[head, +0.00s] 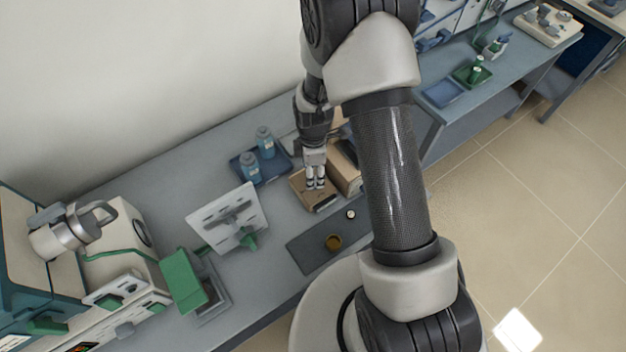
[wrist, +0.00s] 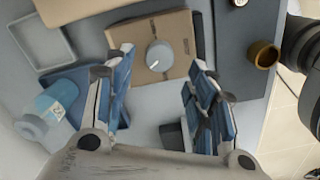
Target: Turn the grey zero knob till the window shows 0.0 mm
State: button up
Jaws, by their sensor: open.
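The grey zero knob (wrist: 158,55) is round with a white pointer mark and sits on the face of a tan box (wrist: 183,28). The tan box (head: 300,187) also shows on the bench in the head view, below my gripper (head: 315,185), which hides the knob there. In the wrist view my gripper (wrist: 163,58) is open, with one finger to the left of the knob and one to the right. Gaps show between the knob and both fingertips. The window and its reading cannot be made out in either view.
Blue bottles (head: 250,165) stand on a blue tray (head: 272,173) left of the box. A dark mat (head: 305,257) with a brass cup (head: 333,242) lies nearer. A white panel (head: 228,218) stands further left. Another tan box (head: 344,172) stands close on the right.

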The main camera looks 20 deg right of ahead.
jog(key=shift+f+b, duration=0.4)
jog(key=shift+f, duration=1.85)
jog(key=c, duration=1.1)
jog(key=shift+o, duration=0.2)
